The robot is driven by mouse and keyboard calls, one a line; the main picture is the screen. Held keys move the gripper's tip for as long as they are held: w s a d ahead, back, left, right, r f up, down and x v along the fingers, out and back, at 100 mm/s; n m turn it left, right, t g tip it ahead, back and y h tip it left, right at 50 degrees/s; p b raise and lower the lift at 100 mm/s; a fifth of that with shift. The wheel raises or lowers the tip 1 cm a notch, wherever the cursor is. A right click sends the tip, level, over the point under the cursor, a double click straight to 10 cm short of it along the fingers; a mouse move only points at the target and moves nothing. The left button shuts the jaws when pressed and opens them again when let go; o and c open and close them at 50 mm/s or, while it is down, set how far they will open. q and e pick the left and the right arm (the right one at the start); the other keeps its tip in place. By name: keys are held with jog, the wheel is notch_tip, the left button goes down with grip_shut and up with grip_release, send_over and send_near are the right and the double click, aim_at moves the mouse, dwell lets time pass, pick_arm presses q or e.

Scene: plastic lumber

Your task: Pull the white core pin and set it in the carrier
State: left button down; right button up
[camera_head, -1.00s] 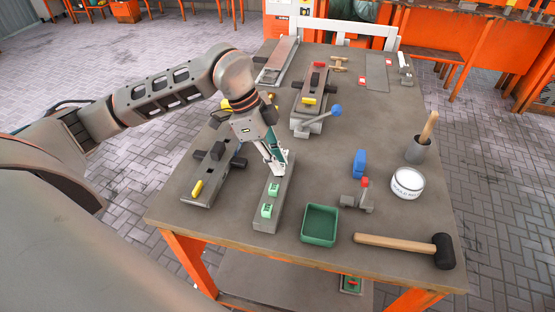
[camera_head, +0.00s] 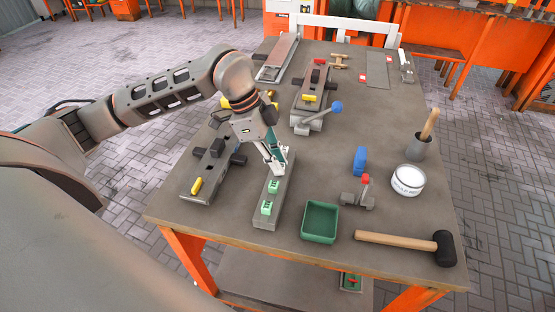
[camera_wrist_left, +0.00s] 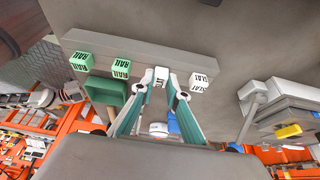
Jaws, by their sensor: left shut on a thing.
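The carrier is a long grey block (camera_head: 267,222) near the table's front edge. Green pieces (camera_head: 267,208) marked RAIL stand at its near end. My left gripper (camera_head: 280,171) is over its far end. In the left wrist view the fingertips are shut on a small white pin (camera_wrist_left: 160,76), low at the block's edge. I cannot tell whether the pin is fully seated. In the head view the fingers hide the held pin. My right gripper is not in view.
A green tray (camera_head: 320,222) is right of the carrier. A grey mould (camera_head: 207,178) is to the left; another with a blue-knobbed lever (camera_head: 337,106) stands behind. A mallet (camera_head: 405,242), white tub (camera_head: 407,180) and blue part (camera_head: 360,160) are at right.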

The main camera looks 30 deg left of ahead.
pick_arm(q)
jog(key=shift+f, duration=0.1)
jog(key=c, duration=1.9)
grip_release()
jog(key=shift+o, duration=0.4)
jog(key=o, duration=0.3)
jog(key=shift+r+p, duration=1.9)
jog(key=shift+r, duration=0.7)
jog(key=shift+r+p, duration=0.6)
jog(key=shift+r, duration=0.35)
